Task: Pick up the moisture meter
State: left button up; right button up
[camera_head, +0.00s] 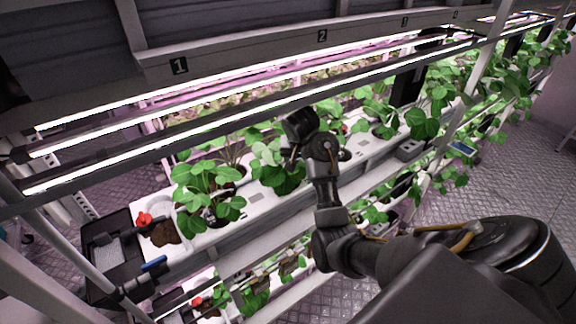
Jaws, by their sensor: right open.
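My right arm reaches in from the lower right. Its dark right gripper (293,152) is over the white planting trough (262,204), among the strawberry leaves. It is open, and no object shows between its jaws. I cannot pick out the moisture meter for certain; leaves and my own wrist cover part of the trough. A small red item (144,218) lies by a patch of brown soil (165,234) at the trough's left end, well left of the gripper. My left gripper is out of view.
Bright light bars (150,158) and a numbered beam (250,51) run above the plants. A lower planted tier lies beneath. The metal floor at the right is clear.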

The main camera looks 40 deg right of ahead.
aim_at(297, 169)
jog(key=shift+w+r, duration=0.1)
jog(key=shift+w, duration=0.5)
jog(key=shift+s+d+f+b, duration=0.1)
jog(key=shift+s+f+b, duration=0.05)
jog(key=shift+f+b, duration=0.2)
jog(key=shift+d+f, duration=0.3)
jog(key=shift+f, duration=0.3)
jog(key=x, duration=0.1)
jog(key=p+x, duration=0.1)
jog(key=x, duration=0.2)
jog(key=shift+w+a+f+p, duration=0.15)
jog(key=shift+w+a+p, duration=0.15)
jog(key=shift+p, duration=0.1)
jog(key=shift+d+f, duration=0.1)
jog(key=shift+f, duration=0.25)
jog(key=shift+w+f, duration=0.15)
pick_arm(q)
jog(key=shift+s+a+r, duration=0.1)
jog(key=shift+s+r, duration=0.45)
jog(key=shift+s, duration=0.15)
pick_arm(e)
jog(key=c, duration=1.1)
